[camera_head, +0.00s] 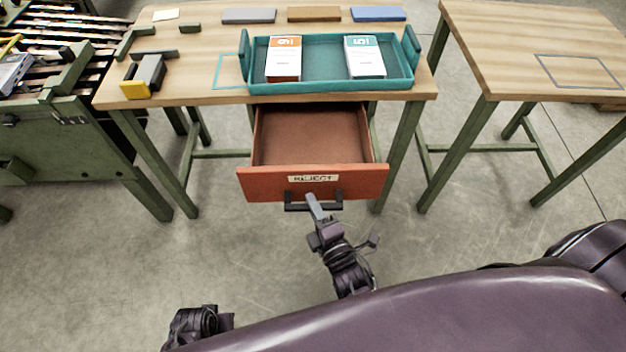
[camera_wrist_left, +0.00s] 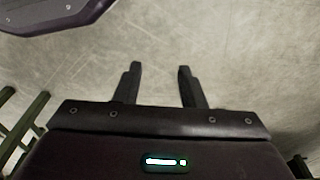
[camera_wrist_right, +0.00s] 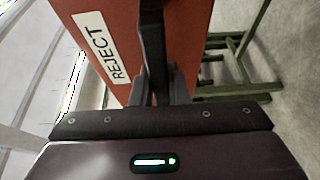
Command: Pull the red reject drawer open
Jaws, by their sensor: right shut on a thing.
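The red reject drawer (camera_head: 270,184) hangs under the wooden table and stands well open, its empty brown inside (camera_head: 310,135) showing. A white REJECT label (camera_head: 313,178) is on its front, and it also shows in the right wrist view (camera_wrist_right: 99,48). A black bar handle (camera_head: 297,207) is on the front below the label. My right gripper (camera_head: 314,207) is at the handle and shut on it; the right wrist view shows the fingers (camera_wrist_right: 152,85) around the dark bar. My left gripper (camera_wrist_left: 160,85) is open and empty above the floor.
On the table (camera_head: 205,93) above the drawer stands a teal tray (camera_head: 325,88) with an orange-and-white packet (camera_head: 284,60) and a teal-and-white packet (camera_head: 365,58). A yellow-and-black tool (camera_head: 143,78) lies left. A second table (camera_head: 560,40) stands right, a green roller conveyor (camera_head: 60,140) left. Floor in front is clear.

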